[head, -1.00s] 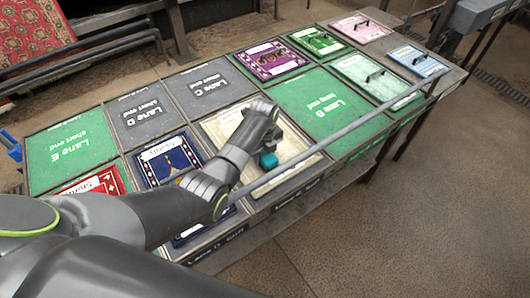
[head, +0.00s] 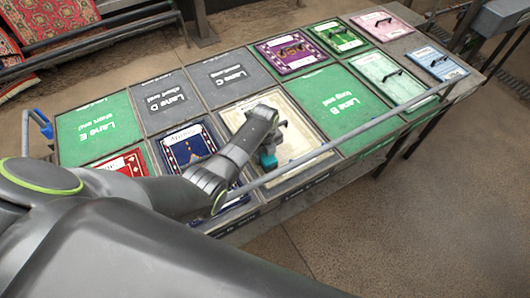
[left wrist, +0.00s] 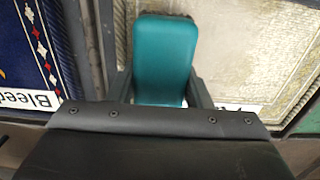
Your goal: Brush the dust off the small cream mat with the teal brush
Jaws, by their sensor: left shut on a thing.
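The cream mat (head: 303,137) lies in a frame at the near middle of the table. My left gripper (head: 274,138) is over its near part, shut on the teal brush (head: 267,161). In the left wrist view the brush (left wrist: 163,58) sits between the fingers of my left gripper (left wrist: 160,88), with dark bristles showing at its far end. The mat (left wrist: 232,50) looks speckled and dusty there, beside and beyond the brush. I cannot tell whether the bristles touch it. My forearm and gripper hide part of the mat. My right gripper is not in view.
A blue mat (head: 188,146) lies left of the cream mat, and the green Lane B panel (head: 336,105) lies right of it. A grey rail (head: 335,147) runs along the table's near side. Mats with dark handles (head: 385,78) lie at the far right.

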